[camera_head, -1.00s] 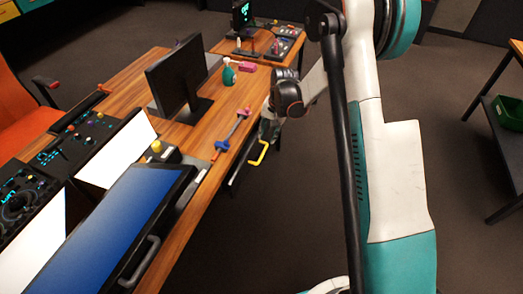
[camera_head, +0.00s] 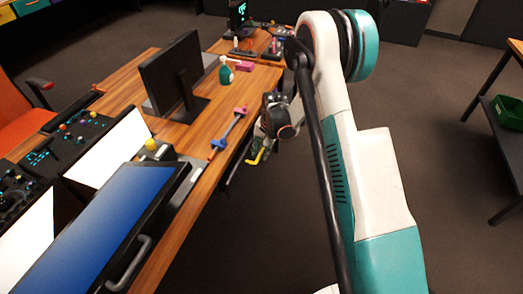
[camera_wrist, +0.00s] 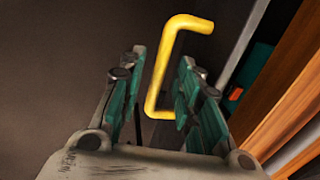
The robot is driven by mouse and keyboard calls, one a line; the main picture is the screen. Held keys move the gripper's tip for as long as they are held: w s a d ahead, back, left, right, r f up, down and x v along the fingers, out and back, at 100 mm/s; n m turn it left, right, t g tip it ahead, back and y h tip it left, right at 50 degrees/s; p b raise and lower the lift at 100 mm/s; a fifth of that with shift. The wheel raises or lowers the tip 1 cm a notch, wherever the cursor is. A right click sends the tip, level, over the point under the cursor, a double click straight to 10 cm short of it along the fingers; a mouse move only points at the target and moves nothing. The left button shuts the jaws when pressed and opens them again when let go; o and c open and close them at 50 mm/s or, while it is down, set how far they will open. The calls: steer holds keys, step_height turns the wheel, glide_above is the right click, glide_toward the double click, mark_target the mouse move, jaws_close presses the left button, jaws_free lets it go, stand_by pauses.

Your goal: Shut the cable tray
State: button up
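The yellow handle (camera_head: 254,158) of the cable tray shows just beyond the desk's front edge, partly hidden by my gripper. The dark tray (camera_head: 231,172) is mostly hidden under the desk top, and I cannot tell how far out it stands. In the wrist view the yellow bent handle (camera_wrist: 159,85) shows between and beyond my fingers. My gripper (camera_wrist: 155,85) is open, with one teal-padded finger on each side of the handle. No clear contact shows. My gripper also shows in the head view (camera_head: 262,146), at the desk edge.
The wooden desk (camera_head: 215,135) holds a monitor (camera_head: 175,72), a blue-screen panel (camera_head: 100,225), a blue-and-red bar tool (camera_head: 229,130) and a green bottle (camera_head: 226,70). In the wrist view the desk's wooden side (camera_wrist: 283,90) is close at right.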

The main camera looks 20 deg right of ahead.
jaws_close()
steer(key=shift+a, duration=0.1)
steer(key=w+a, duration=0.2)
steer(key=a, duration=0.1)
steer(key=shift+w, duration=0.2)
jaws_free()
steer(key=shift+a, duration=0.15)
step_height(320, 180, up, 12)
steer(key=s+d, duration=0.1)
steer(key=d, duration=0.1)
steer(key=shift+s+f, duration=0.1)
stand_by(0.4)
